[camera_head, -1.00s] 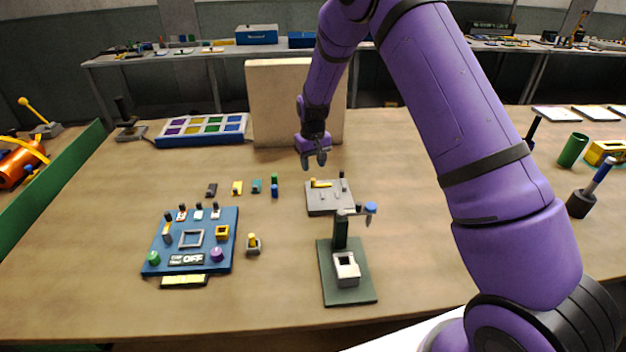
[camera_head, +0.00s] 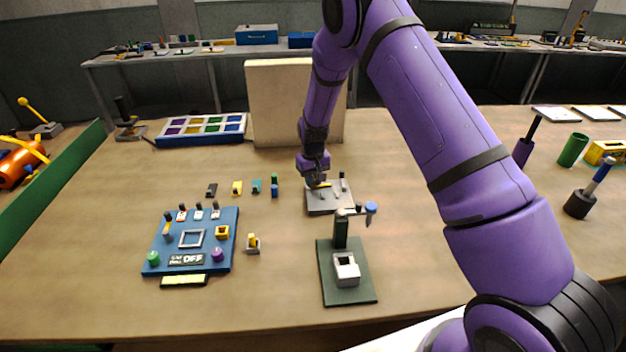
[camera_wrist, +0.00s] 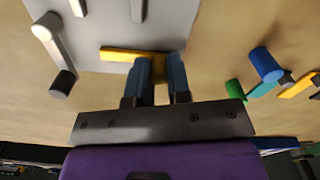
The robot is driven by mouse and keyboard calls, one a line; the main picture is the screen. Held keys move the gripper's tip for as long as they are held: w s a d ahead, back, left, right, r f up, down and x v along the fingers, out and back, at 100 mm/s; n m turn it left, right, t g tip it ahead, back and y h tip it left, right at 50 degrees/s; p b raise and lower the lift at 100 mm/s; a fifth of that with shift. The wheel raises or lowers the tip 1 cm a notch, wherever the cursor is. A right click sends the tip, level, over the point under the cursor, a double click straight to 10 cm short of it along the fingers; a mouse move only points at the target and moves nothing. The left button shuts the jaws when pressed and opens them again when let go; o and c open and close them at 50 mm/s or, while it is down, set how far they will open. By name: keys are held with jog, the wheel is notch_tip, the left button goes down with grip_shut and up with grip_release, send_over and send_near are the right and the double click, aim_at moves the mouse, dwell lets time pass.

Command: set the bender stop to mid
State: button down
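The bender is a grey plate (camera_head: 331,204) right of the table's middle. It carries a yellow bar, the likely stop, small grey pegs and a grey crank with a dark grip. In the wrist view the plate (camera_wrist: 110,25) fills the upper left, with the crank (camera_wrist: 55,48) at its left. The yellow bar (camera_wrist: 120,54) runs across to the fingertips. My gripper (camera_head: 318,184) is low over the plate's back left part. In the wrist view its two blue-grey fingers (camera_wrist: 161,62) stand close together with yellow between them. Whether they grip it is unclear.
A green press stand (camera_head: 340,232) is close in front of the plate. A blue panel (camera_head: 190,245) is at left, with several small coloured pieces behind it. A beige upright board (camera_head: 280,100) stands behind my arm.

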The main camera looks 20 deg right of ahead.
jog(key=shift+s+a, duration=0.1)
jog(key=shift+s, duration=0.4)
jog(key=c, duration=1.1)
grip_release()
jog(key=shift+o, duration=0.2)
notch_tip(320, 180, up, 11)
jog(key=s+d+r+t, duration=0.1)
jog(key=s+d+r, duration=0.1)
jog(key=s+r, duration=0.9)
jog(key=s+d+r+t, duration=0.2)
jog(key=s+r, duration=0.5)
jog(key=r, duration=0.7)
jog(key=s+d+r+t, duration=0.1)
jog(key=s+r, duration=0.1)
jog(key=s, duration=1)
jog(key=s+d+r+m+t, duration=0.1)
jog(key=s+d+r, duration=0.1)
jog(key=s, duration=1)
jog(key=shift+r, duration=0.55)
